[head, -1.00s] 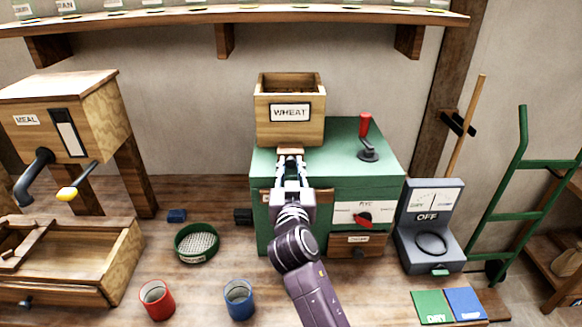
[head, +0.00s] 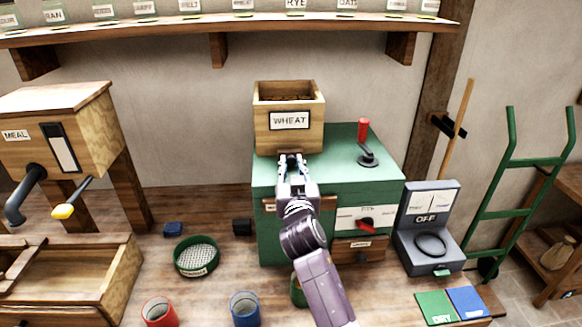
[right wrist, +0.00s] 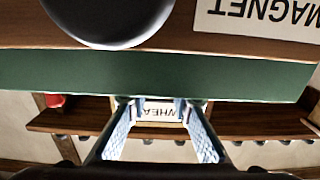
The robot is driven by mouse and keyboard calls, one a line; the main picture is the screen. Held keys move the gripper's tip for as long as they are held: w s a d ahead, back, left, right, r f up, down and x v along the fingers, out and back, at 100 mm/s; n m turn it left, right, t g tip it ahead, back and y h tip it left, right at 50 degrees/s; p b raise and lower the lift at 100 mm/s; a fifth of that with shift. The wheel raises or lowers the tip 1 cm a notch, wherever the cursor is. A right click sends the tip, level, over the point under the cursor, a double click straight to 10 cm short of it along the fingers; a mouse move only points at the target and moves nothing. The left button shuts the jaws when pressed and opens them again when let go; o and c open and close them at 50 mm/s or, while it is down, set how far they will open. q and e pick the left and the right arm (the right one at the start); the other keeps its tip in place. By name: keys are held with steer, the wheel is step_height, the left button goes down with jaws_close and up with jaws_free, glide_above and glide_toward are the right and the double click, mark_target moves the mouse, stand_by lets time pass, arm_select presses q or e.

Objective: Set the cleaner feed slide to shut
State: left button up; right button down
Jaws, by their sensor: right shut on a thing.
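The green cleaner (head: 340,150) stands on the bench with a wooden hopper (head: 289,140) marked WHEAT on its top. My right gripper (head: 291,160) is low at the front foot of the hopper, just above the cleaner's top. Its fingers are shut on the feed slide, which is mostly hidden between the fingertips. In the right wrist view, the fingertips (right wrist: 158,108) reach up to the hopper's front, with part of the WHEAT label (right wrist: 158,111) between them. My left gripper is not in view.
A red-knobbed crank (head: 365,140) stands on the cleaner, right of the hopper. A red-pointer dial (head: 366,223) and small drawer are on its front. A grey OFF gauge (head: 428,235) stands right, a green sieve (head: 196,256) left. Red and blue cups stand in front.

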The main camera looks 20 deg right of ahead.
steer(key=shift+r, duration=0.1)
steer(key=c, duration=2.1)
jaws_free()
steer(key=shift+o, duration=1.3)
steer(key=shift+w, duration=0.2)
steer(key=shift+o, duration=0.6)
steer(key=shift+w+d+f, duration=0.1)
steer(key=shift+w+f, duration=0.1)
steer(key=shift+f, duration=0.05)
steer(key=shift+s+r, duration=0.1)
steer(key=shift+s, duration=0.05)
steer(key=v, duration=0.7)
steer(key=shift+s, duration=0.2)
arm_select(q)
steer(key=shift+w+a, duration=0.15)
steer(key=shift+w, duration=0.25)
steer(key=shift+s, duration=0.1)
